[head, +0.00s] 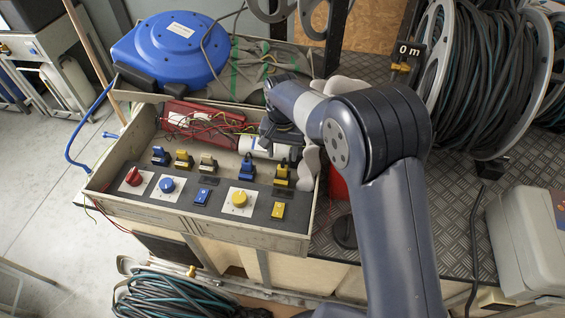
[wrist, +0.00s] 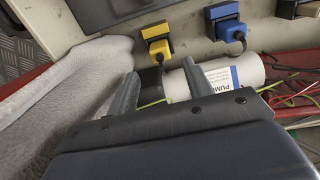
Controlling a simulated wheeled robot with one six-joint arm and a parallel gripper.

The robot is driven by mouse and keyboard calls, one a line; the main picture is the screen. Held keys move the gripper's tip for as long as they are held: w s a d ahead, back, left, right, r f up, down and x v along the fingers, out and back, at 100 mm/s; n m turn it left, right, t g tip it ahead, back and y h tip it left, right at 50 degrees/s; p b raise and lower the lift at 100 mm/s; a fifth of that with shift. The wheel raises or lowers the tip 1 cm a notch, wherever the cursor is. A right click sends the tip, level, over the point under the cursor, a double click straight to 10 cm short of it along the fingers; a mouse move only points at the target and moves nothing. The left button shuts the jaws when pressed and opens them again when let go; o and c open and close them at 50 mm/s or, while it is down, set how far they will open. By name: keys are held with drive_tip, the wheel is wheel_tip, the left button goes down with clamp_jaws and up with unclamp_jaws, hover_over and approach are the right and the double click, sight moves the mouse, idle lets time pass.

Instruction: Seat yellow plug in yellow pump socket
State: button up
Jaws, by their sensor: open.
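In the wrist view, my gripper (wrist: 160,71) is open, its two fingers apart. Ahead of the fingertips is a yellow fitting (wrist: 157,45) with a raised yellow cap and a black part below. I cannot tell whether a separate yellow plug sits in it. A dark piece shows between the fingers, not clearly gripped. In the head view, this looks like the rightmost yellow fitting (head: 282,177) in the panel row. Another yellow fitting (head: 183,160) sits farther left. My arm partly hides the area behind the right fitting.
A white cylinder (wrist: 240,73) with a "PUMP" label lies beside the fingers. A blue fitting (wrist: 230,30) is right of the yellow one. Grey cloth (wrist: 70,85) lies left of my gripper. Loose wires and a red case (head: 205,119) fill the box behind the row.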

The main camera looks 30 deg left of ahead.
sight(283, 167)
drive_tip(key=shift+r, duration=2.4)
drive_tip(key=shift+f, duration=0.1)
wheel_tip(283, 167, down, 12)
drive_tip(key=shift+f, duration=0.25)
drive_tip(key=shift+r, duration=2.05)
drive_tip(key=shift+f, duration=0.1)
